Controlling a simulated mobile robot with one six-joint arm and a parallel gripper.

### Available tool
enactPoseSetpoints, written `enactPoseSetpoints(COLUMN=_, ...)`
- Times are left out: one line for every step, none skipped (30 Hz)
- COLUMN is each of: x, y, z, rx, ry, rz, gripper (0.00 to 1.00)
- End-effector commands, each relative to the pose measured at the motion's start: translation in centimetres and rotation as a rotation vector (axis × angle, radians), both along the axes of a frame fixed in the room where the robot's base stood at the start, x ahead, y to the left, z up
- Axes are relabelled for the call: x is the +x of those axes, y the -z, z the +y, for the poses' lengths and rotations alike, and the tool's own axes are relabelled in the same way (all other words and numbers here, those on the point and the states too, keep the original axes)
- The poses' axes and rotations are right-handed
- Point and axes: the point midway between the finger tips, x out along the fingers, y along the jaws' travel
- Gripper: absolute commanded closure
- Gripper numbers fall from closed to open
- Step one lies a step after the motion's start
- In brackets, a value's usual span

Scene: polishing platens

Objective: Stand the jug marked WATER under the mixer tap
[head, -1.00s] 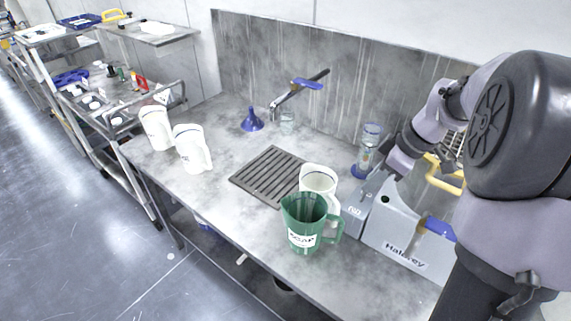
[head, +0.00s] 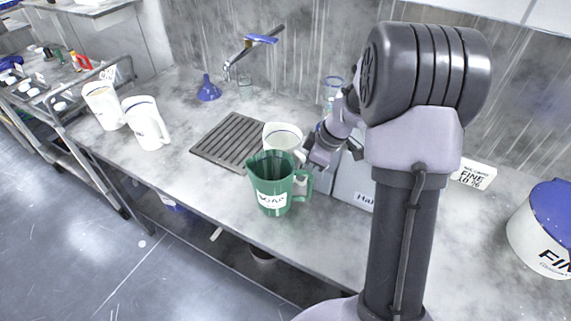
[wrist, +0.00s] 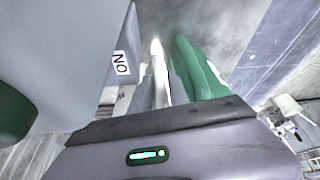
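A tap with a blue lever (head: 261,39) stands at the back of the counter in the head view. A slotted drain grate (head: 213,147) lies in front of it. A white jug (head: 281,134) stands right of the grate, partly hidden behind a green jug marked SOAP (head: 268,178). Two more white jugs, one (head: 101,106) and another (head: 147,124), stand at the counter's left end. I cannot read WATER on any jug. My gripper (head: 320,155) is just right of the white jug, near the green jug's handle. Its fingers are not clear; the wrist view shows the green jug (wrist: 203,70) close ahead.
A grey machine (head: 353,187) stands behind my arm, and a clear bottle with a blue rim (head: 333,90) is behind it. A white tub with blue lid (head: 545,235) is at far right. The grate is clear.

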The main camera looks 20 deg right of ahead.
Motion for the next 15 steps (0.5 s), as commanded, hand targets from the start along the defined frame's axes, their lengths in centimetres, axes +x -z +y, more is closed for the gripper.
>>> enactPoseSetpoints(x=0.06, y=0.21, z=0.05, rx=0.000, ry=0.000, rz=0.000, gripper=0.78)
enactPoseSetpoints(x=0.06, y=0.20, z=0.06, rx=-0.001, ry=0.000, rz=-0.001, gripper=0.78)
enactPoseSetpoints(x=0.07, y=0.14, z=0.05, rx=-0.001, ry=0.000, rz=-0.001, gripper=0.78)
enactPoseSetpoints(x=0.07, y=0.11, z=0.05, rx=-0.001, ry=0.000, rz=-0.001, gripper=0.78)
enactPoseSetpoints(x=0.06, y=0.10, z=0.04, rx=-0.001, ry=0.000, rz=-0.001, gripper=0.78)
enactPoseSetpoints(x=0.07, y=0.09, z=0.05, rx=-0.001, ry=0.000, rz=-0.001, gripper=0.78)
enactPoseSetpoints(x=0.06, y=0.08, z=0.04, rx=-0.001, ry=0.000, rz=-0.001, gripper=0.84)
enactPoseSetpoints(x=0.06, y=0.08, z=0.04, rx=-0.001, ry=0.000, rz=-0.001, gripper=0.90)
enactPoseSetpoints(x=0.05, y=0.07, z=0.05, rx=-0.001, ry=0.000, rz=-0.001, gripper=0.98)
enactPoseSetpoints(x=0.05, y=0.07, z=0.05, rx=-0.001, ry=0.000, rz=-0.001, gripper=1.00)
enactPoseSetpoints(x=0.05, y=0.07, z=0.05, rx=-0.001, ry=0.000, rz=-0.001, gripper=1.00)
enactPoseSetpoints(x=0.05, y=0.07, z=0.05, rx=-0.001, ry=0.000, rz=-0.001, gripper=1.00)
enactPoseSetpoints(x=0.05, y=0.07, z=0.05, rx=0.000, ry=0.001, rz=0.000, gripper=1.00)
enactPoseSetpoints(x=0.05, y=0.06, z=0.04, rx=-0.001, ry=0.000, rz=-0.001, gripper=1.00)
enactPoseSetpoints(x=0.05, y=0.06, z=0.04, rx=0.000, ry=0.001, rz=0.000, gripper=1.00)
